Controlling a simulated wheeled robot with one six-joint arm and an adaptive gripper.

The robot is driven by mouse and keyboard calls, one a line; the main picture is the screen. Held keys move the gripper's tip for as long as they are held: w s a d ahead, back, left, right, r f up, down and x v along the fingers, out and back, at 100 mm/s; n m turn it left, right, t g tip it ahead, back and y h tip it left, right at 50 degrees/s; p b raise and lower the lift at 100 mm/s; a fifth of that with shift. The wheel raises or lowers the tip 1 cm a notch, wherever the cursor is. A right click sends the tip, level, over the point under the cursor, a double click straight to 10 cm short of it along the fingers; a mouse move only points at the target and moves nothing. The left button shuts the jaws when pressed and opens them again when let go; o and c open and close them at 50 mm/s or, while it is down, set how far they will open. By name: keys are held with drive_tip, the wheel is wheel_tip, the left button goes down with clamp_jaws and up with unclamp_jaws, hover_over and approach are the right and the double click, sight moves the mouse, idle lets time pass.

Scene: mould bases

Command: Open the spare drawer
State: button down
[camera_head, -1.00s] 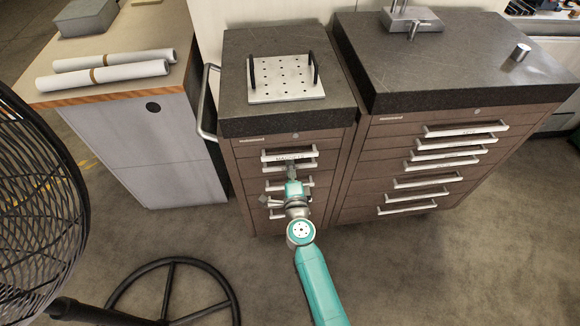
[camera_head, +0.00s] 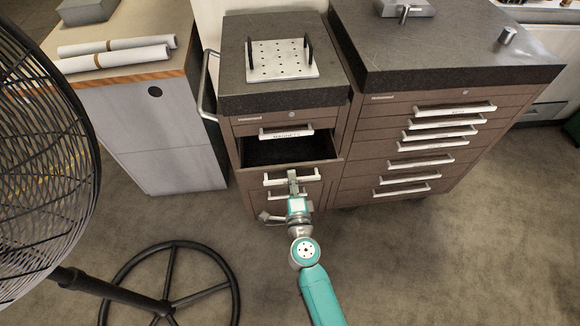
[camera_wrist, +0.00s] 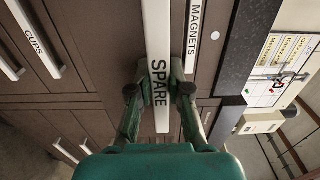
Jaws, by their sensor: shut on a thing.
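The spare drawer (camera_head: 291,151) is pulled out from the narrow brown cabinet, and its dark inside shows in the head view. Its white handle (camera_wrist: 157,60), labelled SPARE, fills the middle of the wrist view; it also shows in the head view (camera_head: 276,180). My gripper (camera_wrist: 159,92) is shut on this handle, with one finger on each side of it. In the head view my gripper (camera_head: 293,178) is at the drawer front. The inside that shows looks empty; the part near the front is hidden.
The MAGNETS drawer handle (camera_head: 285,134) is above, shut. A wider cabinet (camera_head: 440,150) with several handles stands to the right. A black fan (camera_head: 45,150) with a round base (camera_head: 170,305) stands at the left. A perforated plate (camera_head: 281,62) with two black handles lies on the cabinet top.

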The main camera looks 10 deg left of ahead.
drive_tip(key=v, duration=1.9)
drive_tip(key=shift+s, duration=0.25)
drive_tip(key=shift+d, duration=0.1)
drive_tip(key=c, duration=1.1)
unclamp_jaws()
drive_tip(key=shift+r, duration=0.15)
